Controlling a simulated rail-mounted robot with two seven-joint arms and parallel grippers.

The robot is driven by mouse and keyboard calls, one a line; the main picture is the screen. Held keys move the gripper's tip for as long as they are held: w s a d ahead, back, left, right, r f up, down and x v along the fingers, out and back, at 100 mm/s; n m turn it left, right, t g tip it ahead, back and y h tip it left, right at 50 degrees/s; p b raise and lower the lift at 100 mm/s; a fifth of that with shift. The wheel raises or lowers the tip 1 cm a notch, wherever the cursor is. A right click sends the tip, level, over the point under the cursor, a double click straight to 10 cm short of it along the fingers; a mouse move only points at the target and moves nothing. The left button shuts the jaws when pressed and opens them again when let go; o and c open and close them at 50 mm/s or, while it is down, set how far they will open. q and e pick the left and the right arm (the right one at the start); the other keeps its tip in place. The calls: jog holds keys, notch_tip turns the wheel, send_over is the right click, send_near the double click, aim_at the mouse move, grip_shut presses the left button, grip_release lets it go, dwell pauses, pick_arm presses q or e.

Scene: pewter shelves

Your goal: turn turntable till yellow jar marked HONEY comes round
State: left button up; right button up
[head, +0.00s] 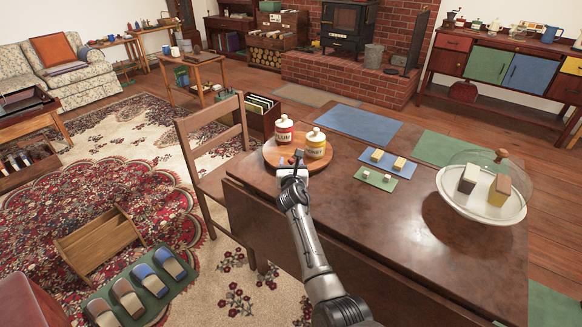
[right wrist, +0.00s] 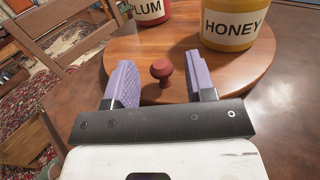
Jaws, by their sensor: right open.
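The round wooden turntable (head: 273,156) stands at the table's near left corner. It bears the yellow jar (head: 316,146), whose HONEY label reads clearly in the right wrist view (right wrist: 234,26), and a red jar (head: 284,134) to its left. A dark red knob (right wrist: 161,72) stands up near the turntable's near rim. My right gripper (head: 297,160) is open at this rim. Its two purple fingers (right wrist: 159,68) lie either side of the knob, with gaps showing. My left gripper is not in view.
A wooden chair (head: 212,135) stands close at the table's left side. Small mats with blocks (head: 377,156) lie right of the turntable. A glass-domed white stand (head: 455,200) is farther right. The brown tabletop (head: 400,225) between is clear.

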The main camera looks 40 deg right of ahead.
jog(key=shift+b+x, duration=0.4)
jog(key=shift+x, duration=0.55)
jog(key=shift+r, duration=0.1)
jog(key=shift+c, duration=0.4)
grip_shut()
